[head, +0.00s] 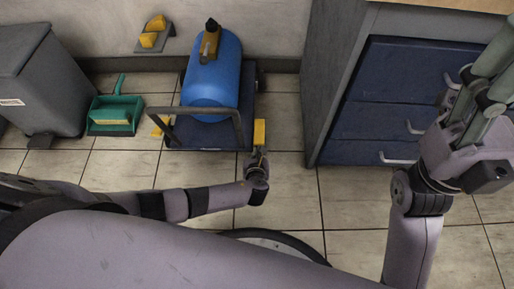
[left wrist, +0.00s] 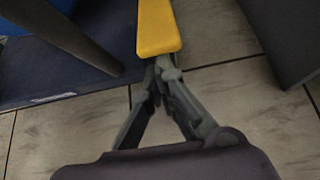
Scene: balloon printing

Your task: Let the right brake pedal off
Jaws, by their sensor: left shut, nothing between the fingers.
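A blue gas tank (head: 212,78) stands on a dark wheeled cart (head: 246,95) with a grey bar handle. The right brake pedal (head: 259,132) is yellow and sticks out at the cart's right front corner. It also shows in the left wrist view (left wrist: 158,28). My left gripper (head: 259,152) is shut and empty, its fingertips right at the pedal's near end. In the left wrist view the fingertips (left wrist: 160,66) meet just under the pedal; whether they touch it I cannot tell. The left yellow pedal (head: 160,125) is partly hidden by the handle. My right gripper (head: 490,100) is at the right edge, its fingertips cut off.
A blue drawer cabinet (head: 375,95) stands right of the cart. A green dustpan (head: 115,114) and a grey bin (head: 45,80) are to the left. A wall shelf (head: 154,40) holds yellow blocks. Tiled floor is open between cart and cabinet.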

